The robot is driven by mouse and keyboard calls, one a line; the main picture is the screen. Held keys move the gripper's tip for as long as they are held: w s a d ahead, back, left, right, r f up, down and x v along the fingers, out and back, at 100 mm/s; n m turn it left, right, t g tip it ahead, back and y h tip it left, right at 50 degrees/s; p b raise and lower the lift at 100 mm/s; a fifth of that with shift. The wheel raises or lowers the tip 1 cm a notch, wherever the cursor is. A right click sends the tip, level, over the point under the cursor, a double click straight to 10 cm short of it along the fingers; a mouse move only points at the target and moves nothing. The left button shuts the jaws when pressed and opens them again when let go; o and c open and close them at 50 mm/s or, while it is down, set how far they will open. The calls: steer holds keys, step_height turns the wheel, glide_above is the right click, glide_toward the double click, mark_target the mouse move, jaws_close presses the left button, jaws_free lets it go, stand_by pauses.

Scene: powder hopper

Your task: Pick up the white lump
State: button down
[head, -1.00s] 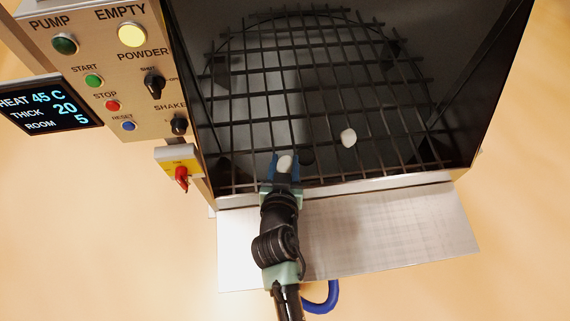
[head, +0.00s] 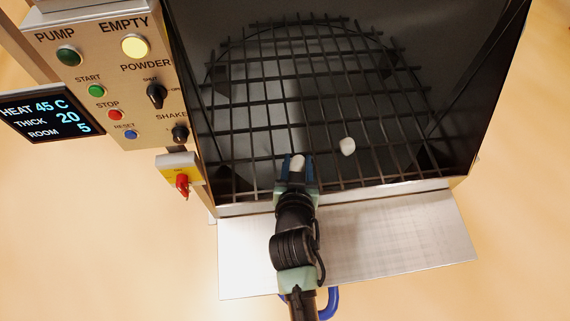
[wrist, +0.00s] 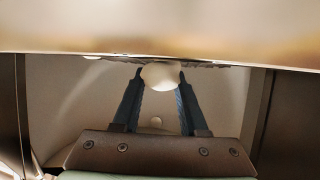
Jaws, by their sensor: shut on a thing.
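My gripper (head: 299,168) is at the front edge of the hopper, over the near part of the dark grid. Its blue fingers are shut on a white lump (head: 298,161). In the wrist view the same white lump (wrist: 160,76) sits between the two blue fingertips (wrist: 160,84).
The dark bar grid (head: 265,100) spans the hopper between tall side walls. A metal shelf (head: 400,232) juts out in front. A control panel (head: 105,85) with buttons and a red switch (head: 182,182) stands at the left. A blue hose (head: 330,300) hangs below the shelf.

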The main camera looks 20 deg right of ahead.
steer(key=s+d, duration=0.1)
steer(key=d, duration=0.3)
steer(key=s+d, duration=0.1)
steer(key=d, duration=0.4)
steer(key=s+d+b, duration=0.1)
steer(key=d, duration=0.3)
steer(key=shift+s+d, duration=0.15)
steer(key=shift+s, duration=0.25)
steer(key=shift+s+d, duration=0.2)
steer(key=shift+d, duration=0.45)
